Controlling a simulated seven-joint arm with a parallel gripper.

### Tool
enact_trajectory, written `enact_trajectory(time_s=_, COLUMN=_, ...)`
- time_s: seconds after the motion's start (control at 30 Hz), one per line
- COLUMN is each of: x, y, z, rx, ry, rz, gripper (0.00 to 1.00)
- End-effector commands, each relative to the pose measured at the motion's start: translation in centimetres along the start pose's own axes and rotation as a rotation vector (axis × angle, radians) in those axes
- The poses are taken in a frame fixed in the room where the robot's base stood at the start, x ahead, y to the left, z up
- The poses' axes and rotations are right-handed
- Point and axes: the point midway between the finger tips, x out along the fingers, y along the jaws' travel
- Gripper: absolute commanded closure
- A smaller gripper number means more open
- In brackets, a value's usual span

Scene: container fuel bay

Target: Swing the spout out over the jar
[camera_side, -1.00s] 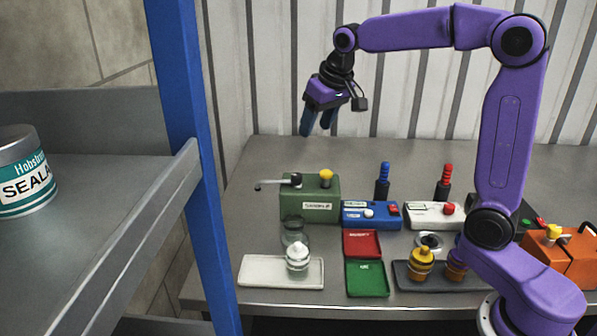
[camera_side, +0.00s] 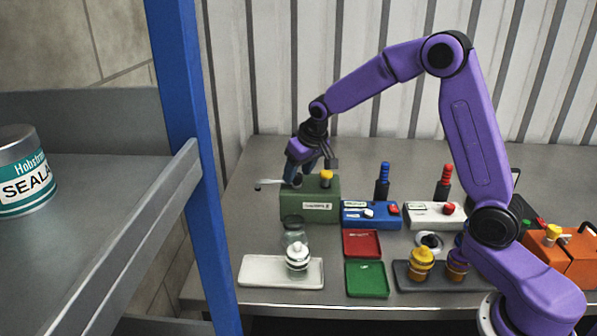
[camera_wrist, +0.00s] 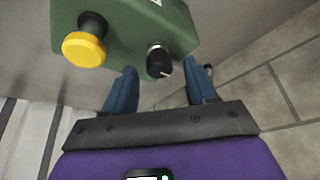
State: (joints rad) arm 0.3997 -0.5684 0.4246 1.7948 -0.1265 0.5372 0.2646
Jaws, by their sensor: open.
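The green pump box (camera_side: 310,207) stands on the bench under my gripper (camera_side: 300,178), with a yellow knob (camera_side: 326,178) on top. Its thin metal spout (camera_side: 270,181) points left past the box, ending in a dark tip. My gripper is open and low over the spout's pivot end. In the wrist view its blue fingers (camera_wrist: 160,88) are spread near the dark pivot cap (camera_wrist: 160,60), with the yellow knob (camera_wrist: 84,46) beside it. Contact cannot be told.
Red (camera_side: 362,244) and green (camera_side: 367,280) trays lie to the right. A blue box (camera_side: 370,219) adjoins the green one. A blue post (camera_side: 190,150) and shelf stand at left.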

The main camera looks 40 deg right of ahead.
Motion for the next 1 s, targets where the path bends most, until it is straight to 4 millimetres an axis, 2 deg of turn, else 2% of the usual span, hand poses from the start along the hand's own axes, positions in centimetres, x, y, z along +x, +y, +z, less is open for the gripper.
enact_trajectory(time_s=0.37, x=0.54, y=0.00, z=0.00, rx=0.000, ry=0.001, rz=0.000, gripper=0.44)
enact_trajectory(time_s=0.53, x=0.53, y=0.00, z=0.01, rx=0.000, ry=0.000, rz=0.000, gripper=0.96)
enact_trajectory(time_s=0.57, x=0.53, y=0.00, z=0.01, rx=0.000, ry=0.000, rz=0.000, gripper=1.00)
enact_trajectory(time_s=1.0, x=0.52, y=0.09, z=0.04, rx=-0.057, ry=-0.001, rz=-0.026, gripper=1.00)
